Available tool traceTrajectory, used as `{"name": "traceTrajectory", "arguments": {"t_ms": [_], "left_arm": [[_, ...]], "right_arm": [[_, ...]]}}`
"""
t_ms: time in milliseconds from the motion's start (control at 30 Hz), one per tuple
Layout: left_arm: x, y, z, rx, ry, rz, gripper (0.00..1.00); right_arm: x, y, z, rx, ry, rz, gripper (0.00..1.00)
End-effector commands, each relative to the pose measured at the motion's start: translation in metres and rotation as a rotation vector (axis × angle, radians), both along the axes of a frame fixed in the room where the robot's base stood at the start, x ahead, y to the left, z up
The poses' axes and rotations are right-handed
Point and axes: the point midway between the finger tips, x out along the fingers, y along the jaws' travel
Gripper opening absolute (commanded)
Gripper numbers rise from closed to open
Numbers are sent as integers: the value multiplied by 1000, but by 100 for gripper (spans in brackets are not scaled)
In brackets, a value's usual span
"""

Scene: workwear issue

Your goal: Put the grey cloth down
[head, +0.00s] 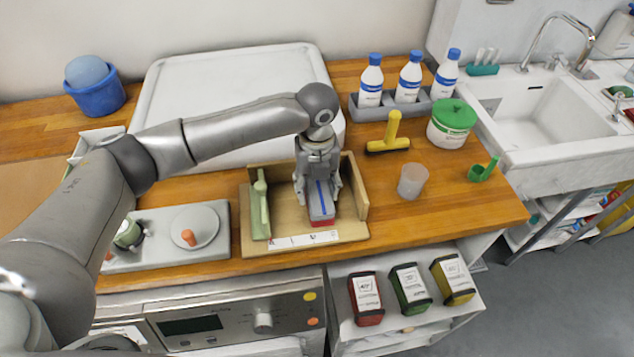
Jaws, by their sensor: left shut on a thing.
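My left gripper (318,193) points down and is shut on the grey cloth (321,209), a folded grey block with a blue stripe. The cloth is inside a wooden holder (345,231) with raised back and side walls and a label strip at the front. A red thing (323,222) shows just below the cloth's front edge; whether the cloth touches it I cannot tell. The fingers hide part of the cloth. My right gripper is not in view.
A grey tray (160,222) is at left. Bare wood lies between holder and cup.

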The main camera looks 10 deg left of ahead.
Motion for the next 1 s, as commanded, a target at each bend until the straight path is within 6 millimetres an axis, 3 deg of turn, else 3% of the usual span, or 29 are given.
{"name": "traceTrajectory", "arguments": {"t_ms": [267,300,433,767,1000], "left_arm": [[0,0,-3,-1,0,0,28],[0,0,-2,-1,0,-1,56],[0,0,-2,-1,0,-1,73],[0,0,-1,-1,0,0,73],[1,-1,28,-2,-5,-2,73]], "right_arm": [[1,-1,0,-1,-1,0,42],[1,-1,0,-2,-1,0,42],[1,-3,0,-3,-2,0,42],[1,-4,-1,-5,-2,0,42],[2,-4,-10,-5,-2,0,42]]}}
